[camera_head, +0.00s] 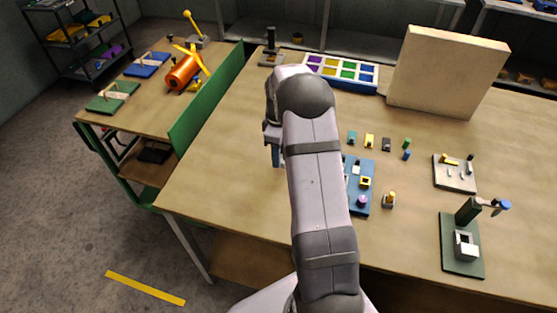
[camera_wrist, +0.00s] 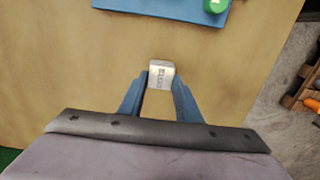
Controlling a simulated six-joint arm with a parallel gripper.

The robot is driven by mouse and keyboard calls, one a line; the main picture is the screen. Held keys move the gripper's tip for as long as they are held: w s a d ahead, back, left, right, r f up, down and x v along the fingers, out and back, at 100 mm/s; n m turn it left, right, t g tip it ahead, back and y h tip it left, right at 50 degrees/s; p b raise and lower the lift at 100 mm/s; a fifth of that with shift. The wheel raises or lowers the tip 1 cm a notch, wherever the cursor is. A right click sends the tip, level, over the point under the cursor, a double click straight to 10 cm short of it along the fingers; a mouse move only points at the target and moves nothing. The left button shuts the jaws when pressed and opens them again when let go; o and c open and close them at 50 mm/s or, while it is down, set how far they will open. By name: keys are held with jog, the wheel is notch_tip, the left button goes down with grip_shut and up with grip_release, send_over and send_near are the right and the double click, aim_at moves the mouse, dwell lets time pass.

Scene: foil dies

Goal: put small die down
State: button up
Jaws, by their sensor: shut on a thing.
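In the head view my arm hides the die and most of my gripper; only a bit of blue finger (camera_head: 276,157) shows left of the arm.
A blue board (camera_head: 360,202) with small parts lies right of my arm. A green-based press (camera_head: 463,245), a grey plate (camera_head: 455,173), a tray of coloured squares (camera_head: 350,82) and a tall beige block (camera_head: 446,75) stand further right and back.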

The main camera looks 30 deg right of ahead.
jog(key=shift+f+p, duration=0.65)
jog(key=shift+f, duration=1.25)
jog(key=shift+f, duration=0.15)
jog(key=o, duration=1.1)
notch_tip(320, 180, up, 12)
jog(key=b, duration=0.4)
